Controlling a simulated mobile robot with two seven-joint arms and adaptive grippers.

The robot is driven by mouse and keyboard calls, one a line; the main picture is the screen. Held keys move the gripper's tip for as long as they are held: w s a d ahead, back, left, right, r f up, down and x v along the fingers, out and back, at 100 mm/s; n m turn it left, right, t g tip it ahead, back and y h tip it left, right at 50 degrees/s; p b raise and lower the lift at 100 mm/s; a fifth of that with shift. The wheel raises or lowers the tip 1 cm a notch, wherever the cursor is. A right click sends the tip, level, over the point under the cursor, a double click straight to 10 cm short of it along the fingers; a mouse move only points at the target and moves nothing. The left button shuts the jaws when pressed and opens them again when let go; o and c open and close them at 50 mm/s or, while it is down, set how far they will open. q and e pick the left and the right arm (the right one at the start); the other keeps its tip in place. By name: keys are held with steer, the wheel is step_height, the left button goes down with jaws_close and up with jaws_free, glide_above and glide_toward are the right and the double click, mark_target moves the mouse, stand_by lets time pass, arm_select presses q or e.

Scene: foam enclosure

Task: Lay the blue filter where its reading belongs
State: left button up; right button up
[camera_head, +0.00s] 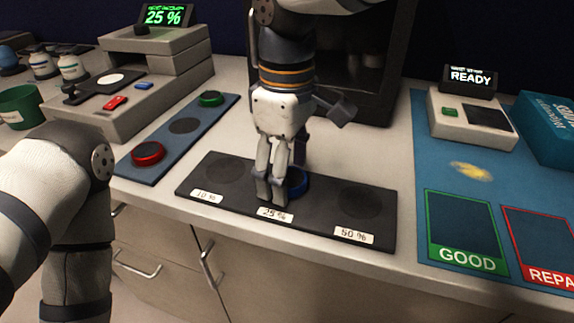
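The blue filter (299,184) is a round disc at the middle spot of the black strip (320,204), behind the "25 %" label (275,214). My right gripper (272,198) reaches down from above with its fingertips at the filter's left front side, hiding part of it. The fingers look close together; whether they grip the filter cannot be told. The tester's display (165,15) reads "25 %" in green. The strip's "10 %" (206,196) and "50 %" (353,235) spots are empty. My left arm comes in at the left; its gripper is out of view.
A blue strip (183,125) holds a red filter (148,153) and a green filter (210,98), with an empty spot between. At right, a blue mat (440,160) bears a "READY" device (471,117) and GOOD (463,232) and REPAIR-side fields. A dark box (375,70) stands behind.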

mark_target(287, 177)
steer(key=shift+r, duration=0.1)
step_height(287, 177, up, 12)
stand_by(0.5)
